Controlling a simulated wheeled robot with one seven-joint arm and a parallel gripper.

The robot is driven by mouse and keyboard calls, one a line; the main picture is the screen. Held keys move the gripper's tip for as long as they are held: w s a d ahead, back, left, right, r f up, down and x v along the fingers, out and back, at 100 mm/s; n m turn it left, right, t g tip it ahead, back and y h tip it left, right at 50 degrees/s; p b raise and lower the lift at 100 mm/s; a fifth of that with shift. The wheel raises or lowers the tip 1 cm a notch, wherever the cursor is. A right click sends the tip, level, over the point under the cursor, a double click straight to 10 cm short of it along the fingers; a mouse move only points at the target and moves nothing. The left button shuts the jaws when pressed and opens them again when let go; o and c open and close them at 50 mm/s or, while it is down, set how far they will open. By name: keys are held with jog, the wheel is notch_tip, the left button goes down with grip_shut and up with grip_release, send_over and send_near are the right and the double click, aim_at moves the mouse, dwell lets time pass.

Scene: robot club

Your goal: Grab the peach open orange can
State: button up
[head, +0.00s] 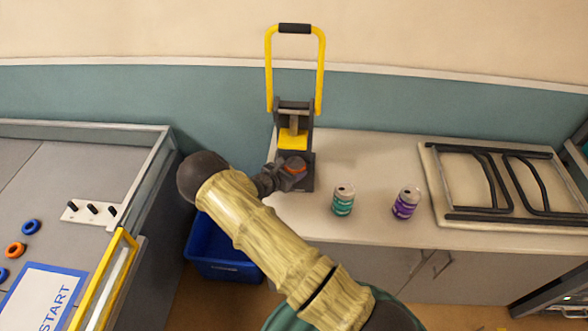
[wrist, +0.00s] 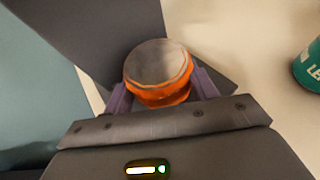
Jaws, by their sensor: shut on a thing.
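The orange can (wrist: 158,84) sits between the two fingers of my gripper (wrist: 162,92) in the wrist view, its pale greyish top facing the camera. My gripper is shut on its sides. The can's lower part is hidden by the fingers.
A teal can (head: 343,202) and a purple can (head: 406,204) stand on the counter (head: 375,165) to the right. A black-framed rack (head: 435,190) lies beyond them. A blue bin (head: 215,255) is on the floor below my arm. A walled game table (head: 100,165) is at left.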

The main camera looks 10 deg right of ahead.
aim_at(298, 160)
jog(key=shift+r, duration=0.15)
jog(key=shift+r, duration=0.65)
notch_tip(298, 160, up, 2)
jog(key=shift+a+b, duration=0.15)
jog(key=shift+b, duration=0.35)
jog(key=s+a, duration=0.3)
jog(key=a, duration=0.1)
jog(key=s+a+b, duration=0.1)
jog(key=s+a, duration=0.3)
jog(key=a, duration=0.1)
jog(key=s+a+b, duration=0.1)
jog(key=s+a, duration=0.3)
jog(key=shift+s+a, duration=0.2)
jog(key=shift+a, duration=0.15)
